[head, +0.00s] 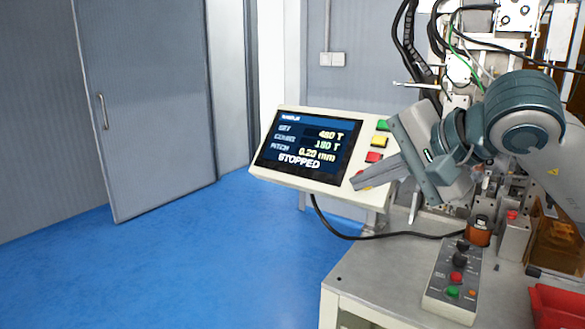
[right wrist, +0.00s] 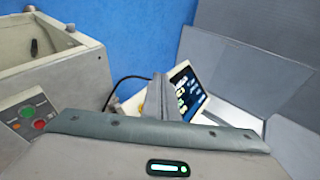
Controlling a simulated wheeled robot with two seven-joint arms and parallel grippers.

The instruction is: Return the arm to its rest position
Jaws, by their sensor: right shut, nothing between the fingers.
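My right gripper (head: 366,182) is shut and empty. In the head view its fingers point left, in front of the lower right part of the control panel (head: 262,174). The panel's screen (head: 305,146) reads STOPPED, with 480 T, 180 T and 0.20 mm above. Green, yellow and red buttons (head: 374,157) run down the panel's right side, and the fingertips overlap the lowest of them in the picture. I cannot tell whether they touch. In the right wrist view the shut fingers (right wrist: 160,95) stand beside the screen (right wrist: 187,92). My left gripper is out of view.
A grey button box (head: 434,301) with knobs and red and green buttons sits on the machine table (head: 370,275). A copper-coloured coil (head: 479,236) and a red bin (head: 556,306) are at the right. A black cable (head: 345,234) hangs from the panel. The blue floor (head: 230,260) is clear.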

